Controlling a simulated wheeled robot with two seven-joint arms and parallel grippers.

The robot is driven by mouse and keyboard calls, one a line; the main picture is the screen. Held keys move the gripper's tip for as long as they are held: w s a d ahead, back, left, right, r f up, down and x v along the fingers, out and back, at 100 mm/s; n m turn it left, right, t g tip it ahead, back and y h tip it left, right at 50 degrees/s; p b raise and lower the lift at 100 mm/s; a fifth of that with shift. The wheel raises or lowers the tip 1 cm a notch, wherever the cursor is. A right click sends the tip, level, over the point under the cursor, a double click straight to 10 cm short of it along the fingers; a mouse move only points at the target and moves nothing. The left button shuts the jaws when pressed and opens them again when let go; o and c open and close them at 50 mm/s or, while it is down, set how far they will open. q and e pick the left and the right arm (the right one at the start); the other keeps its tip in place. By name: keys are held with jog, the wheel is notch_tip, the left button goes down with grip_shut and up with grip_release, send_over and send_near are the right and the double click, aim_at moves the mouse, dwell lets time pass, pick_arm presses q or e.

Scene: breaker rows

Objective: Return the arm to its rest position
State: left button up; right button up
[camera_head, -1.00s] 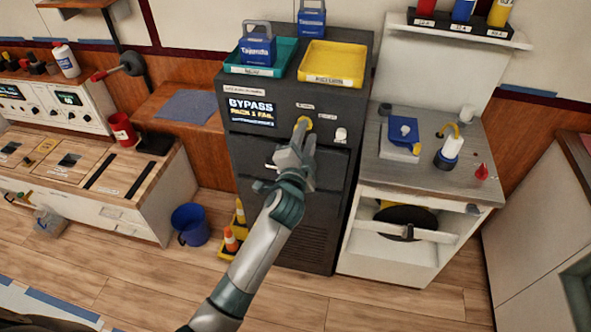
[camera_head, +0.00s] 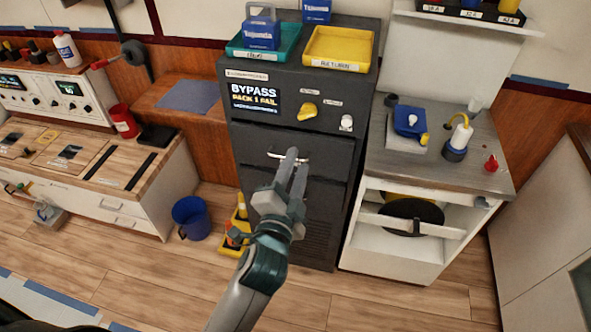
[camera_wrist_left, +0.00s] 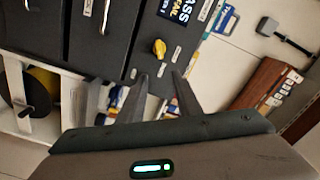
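My left arm comes up from the bottom in the head view. My left gripper (camera_head: 297,156) is in front of the dark cabinet (camera_head: 250,150), below the yellow knob (camera_head: 307,111) and near a drawer handle (camera_head: 284,157). The fingers are slightly apart with nothing between them. In the left wrist view the fingertips (camera_wrist_left: 160,77) show a gap, with the yellow knob (camera_wrist_left: 158,48) beyond them. Whether the fingers touch the cabinet face is not clear. My right gripper is not in view.
Trays, green (camera_head: 238,54) and yellow (camera_head: 315,66), sit on the cabinet. A screen (camera_head: 253,97) reads "BYPASS". A white-fronted counter (camera_head: 375,250) stands right. A blue bucket (camera_head: 191,218) and a yellow floor item (camera_head: 230,248) stand left on the floor. Open floor lies in front.

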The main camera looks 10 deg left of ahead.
pick_arm(q)
jog(key=shift+s, duration=0.15)
dwell(0.4)
notch_tip(320, 180, down, 32)
jog(key=s+n+g+h, duration=0.1)
jog(key=s+g, duration=0.1)
jog(key=g, duration=0.4)
jog(key=s+a+f+n+g, duration=0.1)
jog(key=s+f, duration=0.2)
jog(key=f, duration=0.4)
jog(key=s+f+n+g, duration=0.1)
jog(key=s+f+g, duration=0.15)
jog(key=f, duration=0.45)
jog(key=s+a+f+n+g+b, duration=0.1)
jog(key=s+a+f+n+g, duration=0.15)
jog(key=s+f, duration=0.7)
jog(key=s+a+f+n+g, duration=0.1)
jog(key=s+a+f, duration=0.3)
jog(key=s+f, duration=0.55)
jog(key=s+a+f+n+g, duration=0.1)
jog(key=s+a+f+g, duration=0.1)
jog(key=s, duration=0.9)
jog(key=s+a+f+n+g+y, duration=0.1)
jog(key=s+a+f, duration=0.3)
jog(key=s, duration=0.7)
jog(key=shift+f+n+g+b, duration=0.4)
jog(key=shift+f+n+g, duration=0.1)
jog(key=shift+f+n, duration=0.2)
jog(key=shift+c, duration=0.4)
